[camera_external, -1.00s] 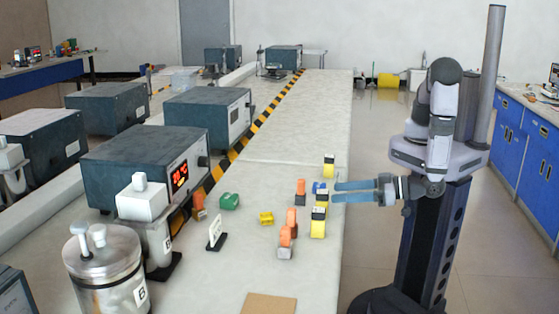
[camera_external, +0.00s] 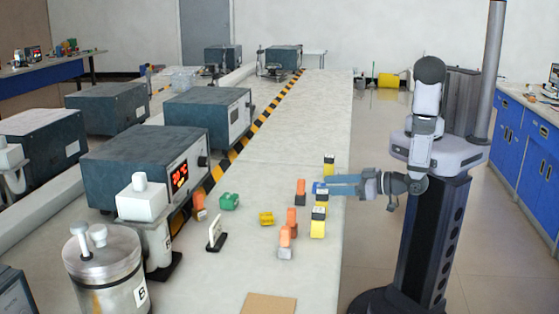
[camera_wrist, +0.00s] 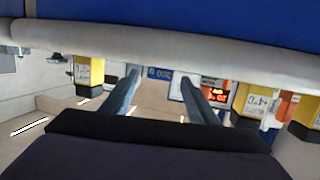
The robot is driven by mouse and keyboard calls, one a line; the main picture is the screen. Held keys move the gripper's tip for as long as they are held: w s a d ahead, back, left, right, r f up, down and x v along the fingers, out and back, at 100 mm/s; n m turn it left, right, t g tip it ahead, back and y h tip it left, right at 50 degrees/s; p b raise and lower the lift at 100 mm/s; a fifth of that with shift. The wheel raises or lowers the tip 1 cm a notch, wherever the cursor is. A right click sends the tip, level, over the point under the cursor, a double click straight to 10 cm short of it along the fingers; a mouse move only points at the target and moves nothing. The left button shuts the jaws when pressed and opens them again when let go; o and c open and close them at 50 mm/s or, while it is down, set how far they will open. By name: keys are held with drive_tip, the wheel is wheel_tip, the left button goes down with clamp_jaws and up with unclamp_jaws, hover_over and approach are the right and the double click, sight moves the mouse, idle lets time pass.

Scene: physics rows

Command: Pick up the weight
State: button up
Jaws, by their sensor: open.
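Several small coloured blocks that may be weights stand near the table's right edge. A small blue piece (camera_external: 317,187) shows just at my fingertips, partly hidden; a blue piece (camera_wrist: 159,73) also appears between the fingers in the wrist view. A yellow block with a dark band (camera_external: 329,170) stands behind the fingers, and another yellow block (camera_external: 318,229) in front. The wrist view shows yellow labelled blocks at the left (camera_wrist: 89,72) and right (camera_wrist: 252,101). I cannot tell which is the weight. My gripper (camera_external: 328,185) is open and level, its fingers (camera_wrist: 160,79) reaching over the table edge.
Orange-and-grey blocks (camera_external: 300,187) (camera_external: 285,237), a lying yellow piece (camera_external: 266,219) and a green piece (camera_external: 229,201) are left of my gripper. The table behind (camera_external: 300,120) is clear.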

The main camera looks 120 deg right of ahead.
sight(322, 185)
drive_tip(key=shift+p+x, duration=0.35)
drive_tip(key=shift+x, duration=1.55)
clamp_jaws()
